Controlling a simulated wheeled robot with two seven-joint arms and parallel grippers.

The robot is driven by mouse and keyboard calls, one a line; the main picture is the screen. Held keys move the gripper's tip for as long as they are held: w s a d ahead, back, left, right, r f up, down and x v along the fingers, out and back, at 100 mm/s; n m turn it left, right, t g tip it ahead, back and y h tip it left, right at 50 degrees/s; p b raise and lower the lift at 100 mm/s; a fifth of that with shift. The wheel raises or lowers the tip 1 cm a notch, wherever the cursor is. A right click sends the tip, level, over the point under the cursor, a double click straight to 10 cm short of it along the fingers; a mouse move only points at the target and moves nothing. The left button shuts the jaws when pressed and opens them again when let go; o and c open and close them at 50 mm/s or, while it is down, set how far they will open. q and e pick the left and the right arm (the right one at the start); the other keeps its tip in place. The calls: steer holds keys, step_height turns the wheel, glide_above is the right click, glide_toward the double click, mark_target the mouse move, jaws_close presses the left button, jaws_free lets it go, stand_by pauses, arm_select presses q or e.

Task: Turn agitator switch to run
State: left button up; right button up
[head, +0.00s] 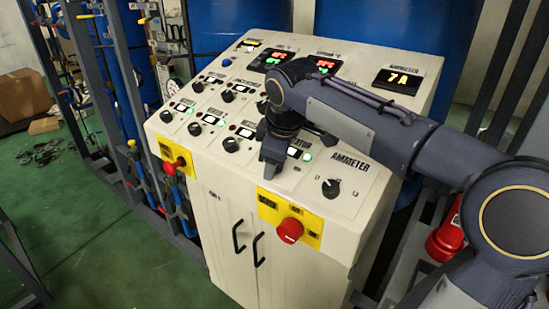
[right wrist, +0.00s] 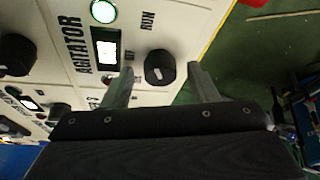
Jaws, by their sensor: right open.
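The agitator switch is a black round knob (right wrist: 160,68) on the cream control panel (right wrist: 180,25). In the right wrist view the printed word AGITATOR is to its left, RUN is above it, and a lit green lamp (right wrist: 103,10) is at the top. My right gripper (right wrist: 158,76) is open. Its two fingers are on either side of the knob, with gaps visible. In the head view my right gripper (head: 271,168) is down at the panel's front row and hides the knob. The lit green lamp (head: 307,157) shows just right of it. My left gripper is not in view.
The ammeter knob (head: 330,188) is to the right of my gripper. A red emergency button (head: 290,230) on a yellow plate is below it. A red switch (head: 172,167) is at the left. Other black knobs (head: 231,145) line the panel. Blue drums (head: 385,30) stand behind.

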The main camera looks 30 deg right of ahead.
steer(key=v, duration=0.7)
steer(key=shift+r, duration=0.4)
steer(key=shift+s, duration=0.15)
